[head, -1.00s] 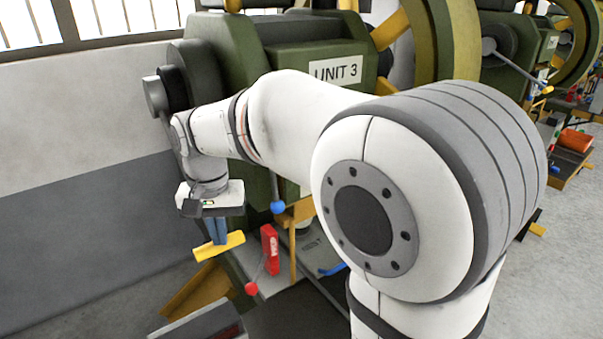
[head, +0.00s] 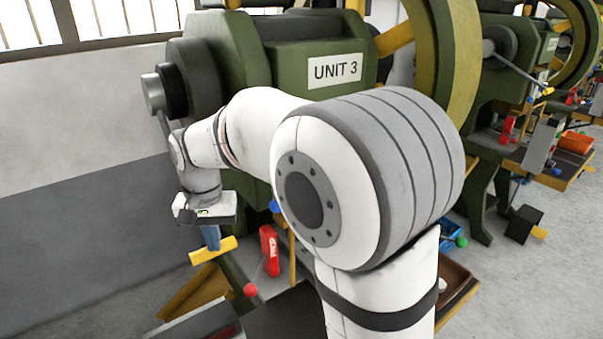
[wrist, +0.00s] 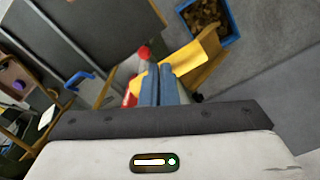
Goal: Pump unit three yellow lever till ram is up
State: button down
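The unit three press (head: 225,60) is a green machine with a "UNIT 3" sign. My gripper (head: 211,240) is low at its front left, pointing down. Its blue fingers meet the yellow lever (head: 229,243), whose bar sticks out on both sides of the fingertips. In the wrist view my gripper (wrist: 159,84) has its fingers close together, with the yellow lever (wrist: 186,57) crossing at their tips; they look shut on it. The lever's far end and the ram are hidden, so the ram's height cannot be told.
A red box (head: 269,250) and a red-knobbed lever (head: 250,289) are just right of my gripper. A yellow slanted plate (head: 187,290) lies below. The wrist view shows a blue bin (wrist: 232,32) of brownish pieces. Open floor (head: 540,270) lies to the right.

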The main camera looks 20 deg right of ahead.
jog(key=shift+w+a+f, duration=0.1)
jog(key=shift+f, duration=0.85)
jog(key=shift+r, duration=0.1)
jog(key=s+d+r+p, duration=0.1)
jog(key=s+r+p, duration=0.2)
jog(key=r, duration=0.4)
jog(key=s+d+r+p, duration=0.1)
jog(key=s+r+p, duration=0.2)
jog(key=r+p, duration=0.2)
jog(key=shift+s+r+p, duration=0.3)
jog(key=shift+r+p, duration=0.1)
jog(key=shift+r, duration=0.5)
jog(key=shift+w+a+f+b, duration=0.1)
jog(key=shift+w+f+b, duration=0.1)
jog(key=shift+f+b, duration=0.4)
jog(key=shift+f, duration=0.2)
